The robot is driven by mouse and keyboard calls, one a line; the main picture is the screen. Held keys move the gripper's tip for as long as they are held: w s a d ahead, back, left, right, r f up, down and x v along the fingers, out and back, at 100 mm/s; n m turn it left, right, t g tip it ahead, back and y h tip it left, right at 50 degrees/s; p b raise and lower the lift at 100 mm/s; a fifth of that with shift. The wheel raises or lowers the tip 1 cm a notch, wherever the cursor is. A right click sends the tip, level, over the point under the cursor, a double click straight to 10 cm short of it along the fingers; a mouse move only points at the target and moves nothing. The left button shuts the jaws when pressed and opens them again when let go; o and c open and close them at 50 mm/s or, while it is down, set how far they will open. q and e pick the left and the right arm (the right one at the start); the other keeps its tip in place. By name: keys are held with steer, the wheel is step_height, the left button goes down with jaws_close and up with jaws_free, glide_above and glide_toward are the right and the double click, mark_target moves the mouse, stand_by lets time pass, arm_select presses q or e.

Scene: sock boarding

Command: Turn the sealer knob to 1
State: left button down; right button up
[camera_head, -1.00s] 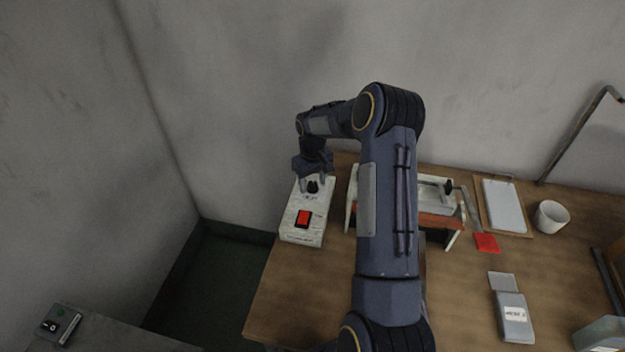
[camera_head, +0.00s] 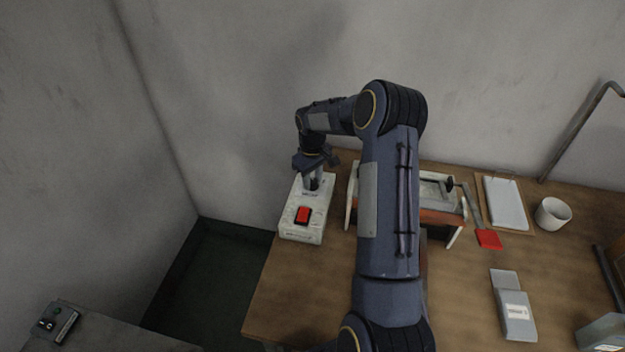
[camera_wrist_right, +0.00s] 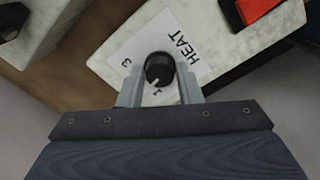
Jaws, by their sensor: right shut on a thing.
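The white sealer box (camera_head: 302,237) stands at the left end of the wooden table, with a red switch (camera_head: 302,215) on top. My right gripper (camera_head: 312,184) points down over the box's back part. In the right wrist view, the black round knob (camera_wrist_right: 158,66) sits on a white label marked HEAT, between the two fingertips of my right gripper (camera_wrist_right: 160,83), which is shut on it. The knob's white pointer line faces the 1. My left gripper is out of view.
A white and red frame-like device (camera_head: 436,212) stands right of the box, partly behind my right arm. Further right are a red-ended tool (camera_head: 489,239), a clipboard (camera_head: 504,203), a white mug (camera_head: 552,214) and a grey packet (camera_head: 515,315).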

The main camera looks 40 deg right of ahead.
mark_target(312, 180)
steer(key=n+b, duration=0.1)
steer(key=n, duration=0.2)
steer(key=shift+n+b, duration=0.6)
steer(key=shift+n, duration=1.2)
steer(key=shift+r, duration=0.1)
steer(key=o, duration=1)
steer(key=shift+c, duration=0.2)
steer(key=shift+r, duration=0.1)
step_height(312, 180, up, 8)
steer(key=p, duration=0.5)
steer(key=shift+f, duration=0.2)
